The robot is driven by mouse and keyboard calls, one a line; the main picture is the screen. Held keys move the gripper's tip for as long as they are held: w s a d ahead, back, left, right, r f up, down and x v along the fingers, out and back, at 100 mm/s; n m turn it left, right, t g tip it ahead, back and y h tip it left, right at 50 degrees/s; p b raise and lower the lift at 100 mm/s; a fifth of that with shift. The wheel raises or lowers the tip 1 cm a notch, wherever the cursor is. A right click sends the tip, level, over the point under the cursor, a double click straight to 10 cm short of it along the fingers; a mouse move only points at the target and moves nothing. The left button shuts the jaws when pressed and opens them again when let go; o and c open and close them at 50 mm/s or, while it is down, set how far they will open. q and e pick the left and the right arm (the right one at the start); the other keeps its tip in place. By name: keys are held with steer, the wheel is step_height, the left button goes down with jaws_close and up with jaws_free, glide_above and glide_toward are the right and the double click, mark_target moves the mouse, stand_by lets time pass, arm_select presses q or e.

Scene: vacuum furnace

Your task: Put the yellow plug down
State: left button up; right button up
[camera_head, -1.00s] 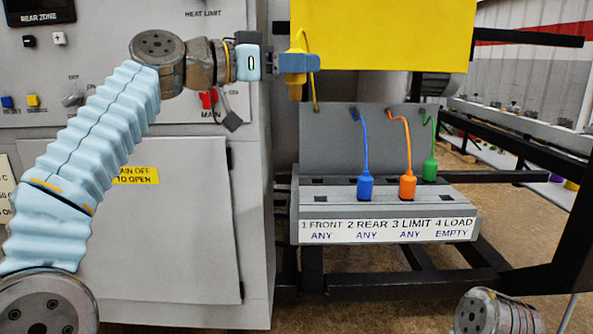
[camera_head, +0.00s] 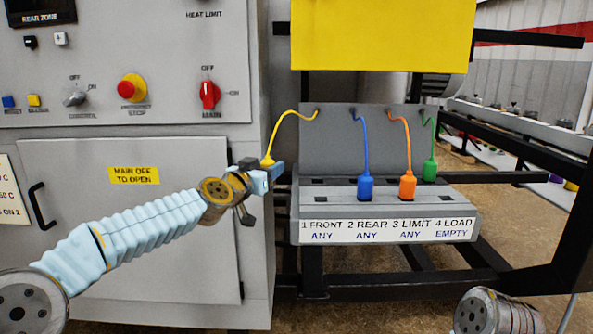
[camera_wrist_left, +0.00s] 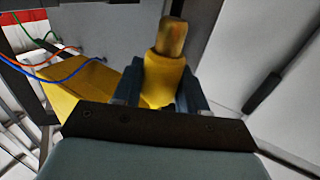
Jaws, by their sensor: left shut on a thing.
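The yellow plug (camera_head: 267,161) is held in my left gripper (camera_head: 276,172), just left of the grey socket block (camera_head: 390,230). Its yellow cord rises and arcs right to the upright back panel. In the left wrist view the yellow plug (camera_wrist_left: 165,75) stands between the two blue-grey fingers, its brownish tip pointing away from the gripper. In the head view the gripper hides the plug's lower part. The block's label reads 1 FRONT, 2 REAR, 3 LIMIT, 4 LOAD. The 1 FRONT place has no plug in it. The right gripper is not visible.
Blue (camera_head: 365,188), orange (camera_head: 407,186) and green (camera_head: 429,169) plugs stand in the block, with cords to the panel. The grey cabinet (camera_head: 130,230) with switches is at the left. A yellow panel (camera_head: 380,35) hangs above. Dark frame bars run below and right.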

arm_select(q)
steer(key=s+a+f+n+t+y, duration=0.1)
steer(key=a+f+n+y, duration=0.2)
steer(key=f, duration=0.7)
steer(key=s+a+f+n+y, duration=0.1)
steer(key=a+f+y, duration=0.2)
steer(key=a+f, duration=0.5)
steer(key=s+a+f+n+y, duration=0.1)
steer(key=s+a+f, duration=0.1)
steer(key=s+f, duration=0.8)
steer(key=shift+s+a+t+y, duration=0.15)
steer(key=shift+s+t+y, duration=0.25)
steer(key=shift+s, duration=0.45)
